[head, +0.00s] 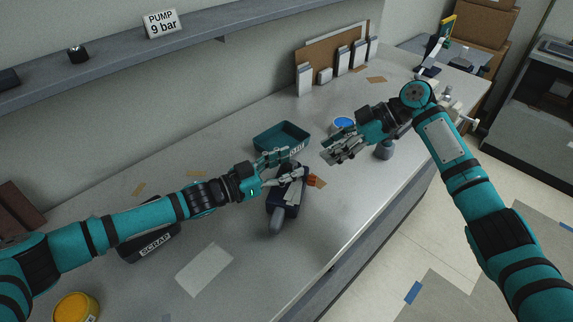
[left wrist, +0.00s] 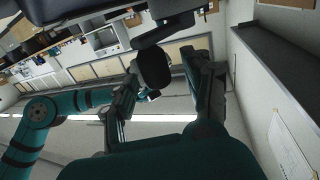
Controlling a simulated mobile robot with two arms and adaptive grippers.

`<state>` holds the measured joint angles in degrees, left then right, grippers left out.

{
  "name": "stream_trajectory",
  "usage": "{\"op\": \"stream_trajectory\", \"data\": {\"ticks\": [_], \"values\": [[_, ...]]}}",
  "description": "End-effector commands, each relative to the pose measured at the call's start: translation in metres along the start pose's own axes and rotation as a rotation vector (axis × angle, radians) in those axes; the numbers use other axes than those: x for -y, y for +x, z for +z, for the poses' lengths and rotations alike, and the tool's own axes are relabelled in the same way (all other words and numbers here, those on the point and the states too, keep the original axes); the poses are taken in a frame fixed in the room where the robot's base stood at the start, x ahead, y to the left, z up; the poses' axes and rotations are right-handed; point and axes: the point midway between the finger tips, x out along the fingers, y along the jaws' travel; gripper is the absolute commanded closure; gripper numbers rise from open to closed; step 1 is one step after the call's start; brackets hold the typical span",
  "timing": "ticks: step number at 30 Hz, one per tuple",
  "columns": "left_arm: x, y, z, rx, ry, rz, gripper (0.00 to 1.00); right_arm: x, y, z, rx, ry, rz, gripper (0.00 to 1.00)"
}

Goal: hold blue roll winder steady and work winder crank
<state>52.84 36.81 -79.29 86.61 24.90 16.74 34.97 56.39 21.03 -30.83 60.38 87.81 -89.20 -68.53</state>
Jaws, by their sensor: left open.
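The winder (head: 277,203), a dark navy body with a grey rounded grip at its near end, sits on the bench. A small orange part (head: 314,181) shows at its right side; I cannot tell if it is the crank. My left gripper (head: 281,167) is open at the winder's far end, partly covering it. In the left wrist view its fingers (left wrist: 163,95) stand apart, with a dark rounded part (left wrist: 153,68) beyond and between them. My right gripper (head: 337,150) is above the bench, right of and beyond the winder, apart from it; its finger gap is unclear.
A teal tray (head: 266,135) lies behind the left gripper. A blue-topped container (head: 344,123) and a dark grey cup (head: 385,151) are near the right gripper. A black SCRAP bin (head: 136,249) and a yellow-lidded tub (head: 76,308) are at left. The bench's front edge is close to the winder.

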Motion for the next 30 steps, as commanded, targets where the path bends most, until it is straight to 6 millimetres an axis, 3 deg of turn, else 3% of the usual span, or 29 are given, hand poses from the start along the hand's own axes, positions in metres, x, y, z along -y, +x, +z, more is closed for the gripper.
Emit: {"op": "stream_trajectory", "data": {"ticks": [6, 17, 30], "values": [[0.0001, -0.0001, 0.0001, 0.000, 0.000, 0.000, 0.52, 0.0000, 0.0000, -0.0001, 0.000, 0.000, 0.000, 0.62], [0.0001, -0.0004, 0.0002, 0.000, 0.000, 0.000, 0.99, 0.0000, 0.0001, -0.0001, 0.000, 0.000, 0.000, 0.62], [0.0001, -0.0005, 0.0004, 0.001, 0.000, 0.000, 1.00, 0.0000, 0.0000, 0.0000, 0.000, 0.000, 0.000, 0.62]]}}
